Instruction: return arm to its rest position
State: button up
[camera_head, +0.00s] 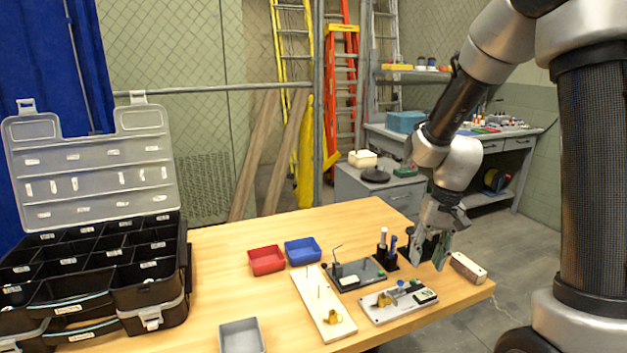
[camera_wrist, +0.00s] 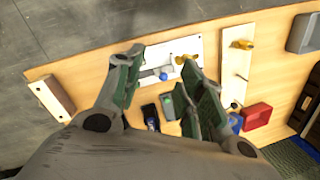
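My gripper (camera_head: 432,251) hangs from my arm over the right end of the wooden table (camera_head: 225,268), fingers pointing down. In the wrist view my gripper (camera_wrist: 160,88) has its two green-padded fingers spread apart, with nothing held between them. Below and between the fingers, the wrist view shows the white plate with a blue knob (camera_wrist: 150,63). In the head view this white fixture (camera_head: 398,300) lies left of and below the fingertips. I cannot tell the exact height of the fingertips above the table.
A wooden block (camera_head: 468,267) lies right of my gripper; dark pen holders (camera_head: 387,257) stand close on its left. Red (camera_head: 267,260) and blue (camera_head: 303,251) bins, a grey bin (camera_head: 241,336), a long white board (camera_head: 323,305) and an open black organizer (camera_head: 150,285) occupy the table further left.

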jog(key=s+d+r+n+t+h, duration=0.1)
jog(key=s+d+r+t, duration=0.1)
jog(key=s+r, duration=0.6)
jog(key=s+d+r+n+t, duration=0.1)
jog(key=s+d+r+t, duration=0.2)
jog(key=s+r, duration=0.6)
jog(key=shift+s+d+r+h, duration=0.25)
jog(key=shift+d+r+h, duration=0.2)
jog(key=shift+r, duration=0.1)
jog(key=shift+c, duration=0.3)
dwell(2.2)
